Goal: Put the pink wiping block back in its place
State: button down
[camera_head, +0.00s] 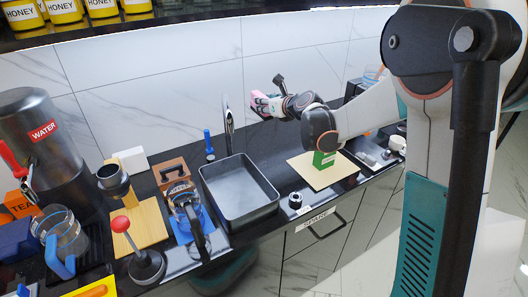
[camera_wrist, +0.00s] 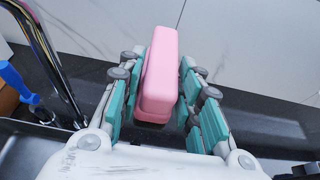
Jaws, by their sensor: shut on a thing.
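The pink wiping block (camera_wrist: 160,75) is held upright between the two teal-padded fingers of my gripper (camera_wrist: 160,115) in the wrist view. In the head view the pink block (camera_head: 256,101) shows at the end of my arm, partly hidden by the fingers of my gripper (camera_head: 262,105). My gripper is shut on it, in the air near the tiled back wall, right of the tap. I cannot tell from the frames which spot is the block's place.
A dark sink (camera_head: 265,208) with a tall tap (camera_head: 228,132) lies below and left of my gripper. A green block (camera_head: 323,160) stands on a pale board (camera_head: 335,174) to the right. A blue-handled brush (camera_head: 208,141) stands left of the tap. The counter's left side is crowded.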

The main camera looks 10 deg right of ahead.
notch_tip(320, 180, down, 18)
jog(key=b, duration=0.6)
jog(key=c, duration=1.2)
grip_release()
jog(key=shift+f, duration=0.1)
jog(key=shift+o, duration=0.2)
